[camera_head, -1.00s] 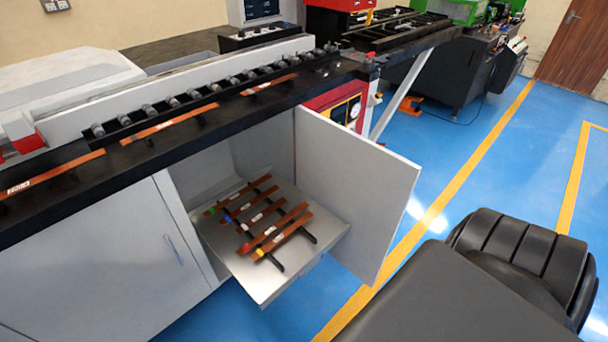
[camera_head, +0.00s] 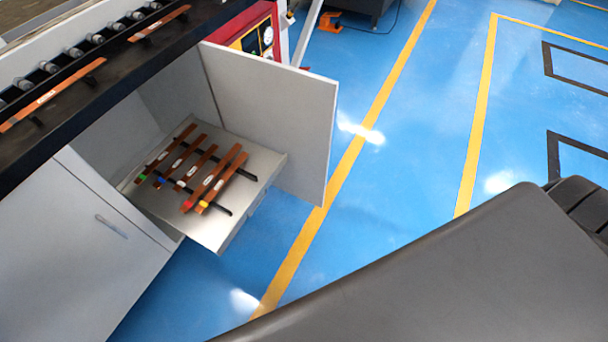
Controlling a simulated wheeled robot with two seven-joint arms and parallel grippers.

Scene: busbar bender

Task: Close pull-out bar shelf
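The pull-out bar shelf (camera_head: 215,232) is a light metal tray that sticks out of the open cabinet bay, left of the picture's middle. Several copper bars (camera_head: 224,182) with coloured ends lie on it across two dark rails. The open cabinet door (camera_head: 275,120) stands out from the right side of the bay, beyond the shelf. Neither of my grippers is in view. A large dark part of my own body covers the lower right and hides the floor there.
The black bench top (camera_head: 85,112) with rollers and copper bars runs above the cabinet. A closed grey door (camera_head: 70,255) with a handle is left of the bay. Blue floor (camera_head: 400,160) with yellow lines is clear to the right.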

